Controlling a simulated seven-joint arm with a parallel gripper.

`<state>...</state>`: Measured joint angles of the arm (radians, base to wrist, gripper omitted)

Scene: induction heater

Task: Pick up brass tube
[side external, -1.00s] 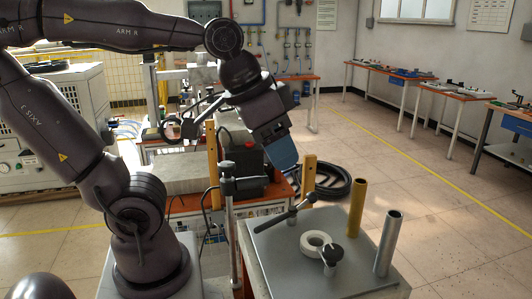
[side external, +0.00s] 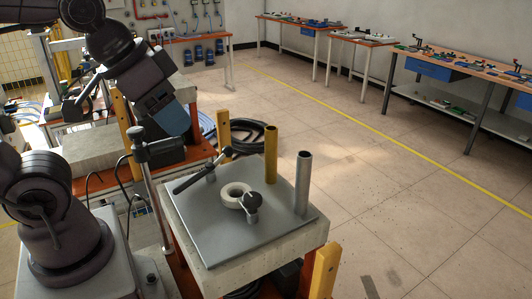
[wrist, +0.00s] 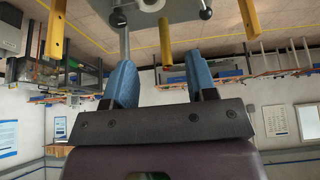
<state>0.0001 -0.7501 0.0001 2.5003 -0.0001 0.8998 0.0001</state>
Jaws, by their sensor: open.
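The brass tube (side external: 271,155) stands upright on the grey plate (side external: 215,240), near its far right edge in the side view. A grey metal tube (side external: 303,183) stands upright to its right. My gripper (side external: 174,122), with blue fingers, is in the air to the left of the brass tube and higher, apart from it. In the wrist view my gripper (wrist: 161,78) has its two blue fingers spread with nothing between them.
A pale ring (side external: 236,194) and a black-knobbed clamp (side external: 252,201) sit on the plate. A clamp with a black handle (side external: 194,180) and a tall metal post (side external: 148,190) stand at the left. Yellow posts (side external: 224,130) flank the stand. Open floor lies to the right.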

